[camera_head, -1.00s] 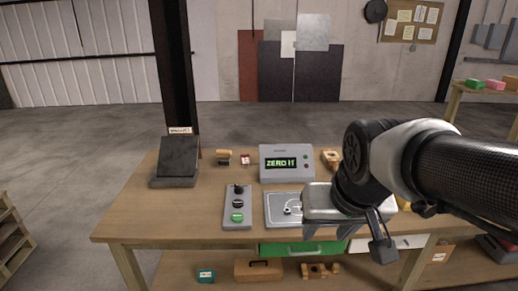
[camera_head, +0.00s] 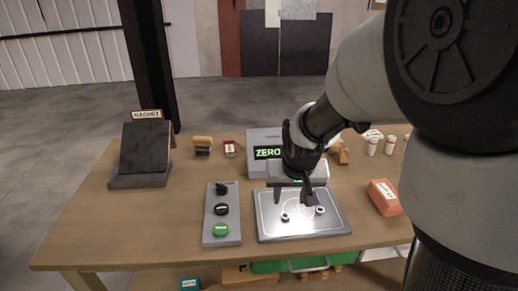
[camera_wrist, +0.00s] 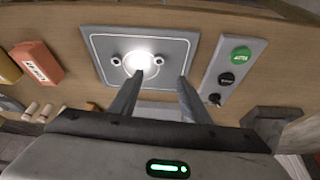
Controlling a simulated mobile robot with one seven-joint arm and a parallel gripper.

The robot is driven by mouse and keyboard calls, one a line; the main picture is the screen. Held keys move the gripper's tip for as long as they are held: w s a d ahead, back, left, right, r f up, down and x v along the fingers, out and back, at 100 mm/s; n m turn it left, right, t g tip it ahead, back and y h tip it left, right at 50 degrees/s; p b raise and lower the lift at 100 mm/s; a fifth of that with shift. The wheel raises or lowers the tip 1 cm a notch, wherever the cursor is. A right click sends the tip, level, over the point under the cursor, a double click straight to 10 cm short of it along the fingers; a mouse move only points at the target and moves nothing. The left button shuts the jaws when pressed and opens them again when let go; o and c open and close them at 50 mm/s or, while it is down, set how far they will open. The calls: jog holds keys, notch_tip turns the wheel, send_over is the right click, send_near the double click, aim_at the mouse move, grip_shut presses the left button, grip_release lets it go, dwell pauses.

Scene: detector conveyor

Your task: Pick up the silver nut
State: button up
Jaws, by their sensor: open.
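Two small ring-shaped nuts lie apart on a grey plate (camera_head: 262,232) with a white outline. In the head view, one nut (camera_head: 285,217) is on the left and the other (camera_head: 320,210) on the right. The wrist view shows them reversed: the nut nearer the button box (camera_wrist: 159,60) and the other nut (camera_wrist: 116,61). Both look greyish with dark centres, so I cannot tell which is silver. My gripper (camera_head: 293,199) is open and empty above the plate, fingers pointing down. Its fingertips (camera_wrist: 161,76) appear close to the nut nearer the button box; their height is unclear.
A button box (camera_head: 221,229) with a green button stands left of the plate. A display unit reading ZERO (camera_head: 266,140) is behind it. A dark block on a base (camera_head: 143,152) stands far left. An orange block (camera_head: 384,197) and white bottles (camera_head: 373,146) are right.

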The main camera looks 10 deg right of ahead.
aim_at(285, 216)
jog(key=b+x, duration=0.1)
jog(key=x, duration=1.2)
jog(key=shift+d+f+b, duration=0.1)
jog(key=shift+b, duration=0.25)
grip_shut()
